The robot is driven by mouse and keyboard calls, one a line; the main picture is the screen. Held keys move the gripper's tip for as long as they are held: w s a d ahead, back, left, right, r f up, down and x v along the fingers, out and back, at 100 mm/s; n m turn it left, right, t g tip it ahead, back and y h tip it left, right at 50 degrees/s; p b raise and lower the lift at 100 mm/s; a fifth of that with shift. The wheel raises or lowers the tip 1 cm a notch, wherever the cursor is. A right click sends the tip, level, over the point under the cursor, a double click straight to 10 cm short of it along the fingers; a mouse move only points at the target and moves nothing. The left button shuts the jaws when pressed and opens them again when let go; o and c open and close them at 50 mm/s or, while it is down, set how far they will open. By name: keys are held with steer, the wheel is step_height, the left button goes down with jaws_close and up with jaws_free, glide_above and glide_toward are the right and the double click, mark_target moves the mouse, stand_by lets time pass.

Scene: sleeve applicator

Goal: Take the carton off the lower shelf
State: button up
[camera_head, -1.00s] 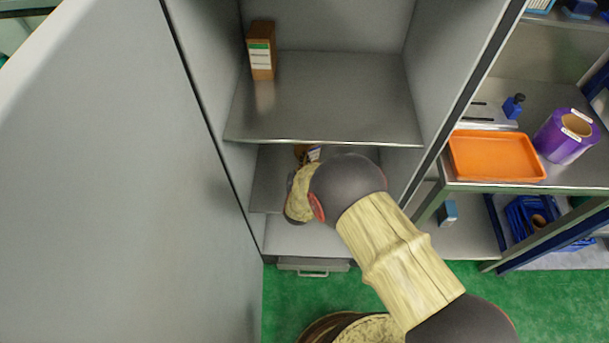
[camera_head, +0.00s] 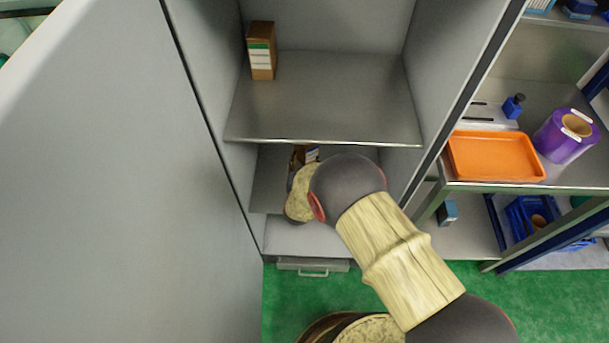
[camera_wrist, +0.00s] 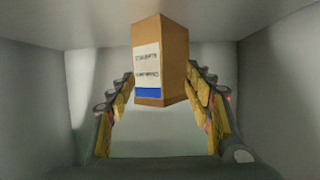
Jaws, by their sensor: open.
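A brown carton (camera_wrist: 160,65) with a white and blue label shows in the wrist view, upright in the picture, between the fingers of my gripper (camera_wrist: 163,80). The fingers are open, one on each side of the carton, and I see a gap on the left; contact on the right cannot be told. In the head view only a small part of the carton (camera_head: 312,153) shows under the front edge of the upper shelf. The lower shelf (camera_head: 268,185) is partly visible. My arm and wrist hide most of the gripper there.
The upper shelf (camera_head: 335,105) lies above the lower one and holds another brown carton (camera_head: 261,50). Grey cabinet walls stand close on both sides. A large grey panel (camera_head: 110,190) stands at the left. At the right is a rack with an orange tray (camera_head: 495,157).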

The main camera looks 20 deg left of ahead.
steer(key=o, duration=0.3)
steer(key=shift+o, duration=0.2)
